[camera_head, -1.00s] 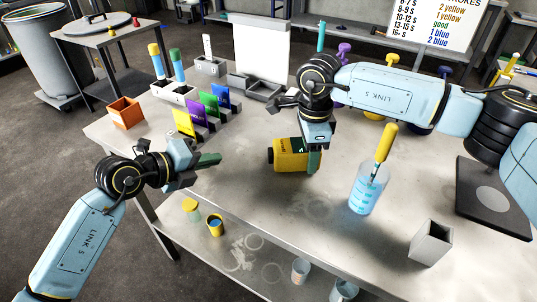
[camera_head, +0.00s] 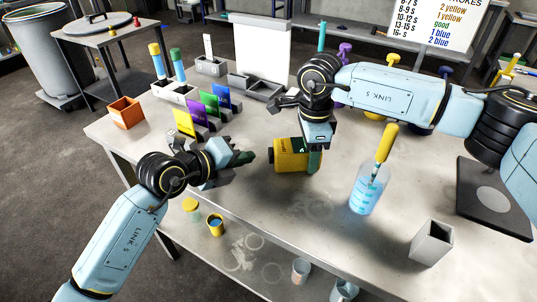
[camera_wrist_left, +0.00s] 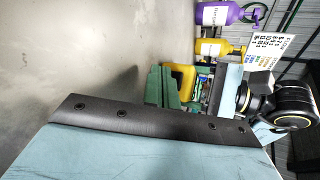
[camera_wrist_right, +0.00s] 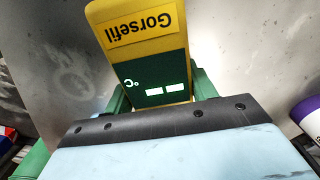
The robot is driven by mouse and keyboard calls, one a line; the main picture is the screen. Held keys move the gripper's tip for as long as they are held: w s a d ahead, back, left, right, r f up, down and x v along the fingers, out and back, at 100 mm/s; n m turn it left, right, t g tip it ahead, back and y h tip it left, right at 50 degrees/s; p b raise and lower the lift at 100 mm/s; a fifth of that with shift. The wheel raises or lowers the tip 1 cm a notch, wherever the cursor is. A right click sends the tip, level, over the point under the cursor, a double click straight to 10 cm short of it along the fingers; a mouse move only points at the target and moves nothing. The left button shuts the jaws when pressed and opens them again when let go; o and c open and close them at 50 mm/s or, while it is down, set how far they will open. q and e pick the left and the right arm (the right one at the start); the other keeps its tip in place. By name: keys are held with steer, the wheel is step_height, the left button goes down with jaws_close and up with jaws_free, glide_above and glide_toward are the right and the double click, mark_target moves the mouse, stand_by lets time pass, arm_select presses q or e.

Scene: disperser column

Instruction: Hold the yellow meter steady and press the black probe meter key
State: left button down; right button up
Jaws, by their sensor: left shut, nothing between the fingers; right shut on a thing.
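In the right wrist view the meter (camera_wrist_right: 140,30) has a "Gorsefil" label and a dark green face with a °C mark and two pale blocks. The right gripper's green fingers are closed on its sides. My left gripper (camera_head: 248,156) is shut and empty, its fingertips just left of the meter's dark end. In the left wrist view the green fingers (camera_wrist_left: 165,85) partly hide the yellow meter (camera_wrist_left: 181,75). I cannot make out the black key clearly.
A clear beaker (camera_head: 368,190) of blue liquid holds a yellow-handled probe (camera_head: 385,143) right of the meter. A grey open box (camera_head: 431,243) stands near the front right. Several coloured cards (camera_head: 208,105) stand behind the left gripper.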

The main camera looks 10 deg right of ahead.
mark_target(258, 169)
arm_select(q)
steer(key=shift+d, duration=0.75)
steer(key=shift+d, duration=0.1)
stand_by(1.5)
steer(key=shift+d, duration=0.3)
steer(key=shift+s+d, duration=0.1)
steer(key=shift+d, duration=0.45)
stand_by(0.8)
steer(key=shift+a, duration=1)
steer(key=shift+w+a, duration=0.2)
steer(key=shift+a, duration=2.3)
